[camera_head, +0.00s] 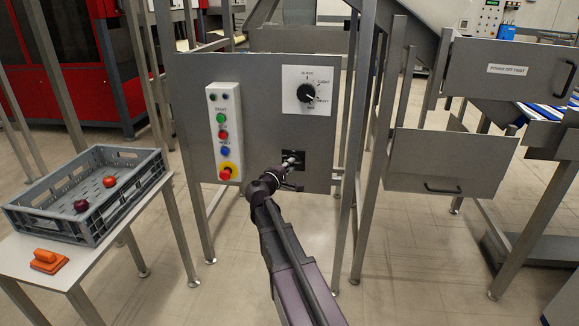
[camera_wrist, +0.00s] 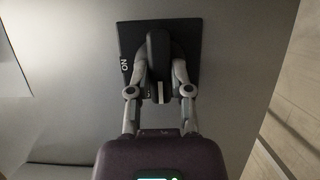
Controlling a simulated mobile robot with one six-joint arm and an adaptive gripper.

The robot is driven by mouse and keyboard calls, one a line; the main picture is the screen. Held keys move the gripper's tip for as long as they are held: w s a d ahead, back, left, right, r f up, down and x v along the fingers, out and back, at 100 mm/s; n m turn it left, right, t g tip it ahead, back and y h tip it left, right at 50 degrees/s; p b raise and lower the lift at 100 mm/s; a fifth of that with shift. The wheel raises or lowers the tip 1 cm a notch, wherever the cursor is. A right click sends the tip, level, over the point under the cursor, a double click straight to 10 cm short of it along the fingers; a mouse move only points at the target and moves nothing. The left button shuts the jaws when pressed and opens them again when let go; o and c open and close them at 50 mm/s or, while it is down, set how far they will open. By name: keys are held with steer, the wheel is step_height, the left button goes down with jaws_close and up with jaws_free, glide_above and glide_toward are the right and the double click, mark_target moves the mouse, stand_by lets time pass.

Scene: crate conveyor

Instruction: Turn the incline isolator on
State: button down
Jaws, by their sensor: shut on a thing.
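The incline isolator (camera_head: 299,155) is a black square plate with a dark handle, low on the right of the grey panel. In the wrist view its plate (camera_wrist: 128,42) carries the word ON at its left edge, and its dark handle (camera_wrist: 158,45) stands between my fingers. My gripper (camera_head: 287,163) is at the isolator, shut on the handle. It also shows in the wrist view (camera_wrist: 158,72), one finger on each side of the handle. The fingers hide part of the plate and its other lettering.
Above the isolator is a black rotary selector (camera_head: 307,93) on a white plate. To its left is a white button box (camera_head: 224,130) with a red stop button. A grey crate (camera_head: 150,165) with two round items stands on a table at the left. Metal legs flank the panel.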

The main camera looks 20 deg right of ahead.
steer(key=shift+r+m+p, duration=0.1)
steer(key=shift+m+p, duration=0.2)
steer(key=m+y+p, duration=0.2)
steer(key=m, duration=0.2)
steer(key=m+t+y+p, duration=0.1)
steer(key=m+y+p, duration=0.1)
steer(key=m+y, duration=0.1)
steer(key=m+y+p, duration=0.2)
steer(key=m+p, duration=0.1)
steer(key=m, duration=0.3)
steer(key=shift+s+d+r+y, duration=0.15)
steer(key=shift+d+r+y, duration=0.05)
steer(key=shift+d+y, duration=0.1)
stand_by(0.5)
steer(key=c, duration=0.5)
jaws_free()
steer(key=shift+c, duration=0.2)
steer(key=shift+s+a, duration=0.1)
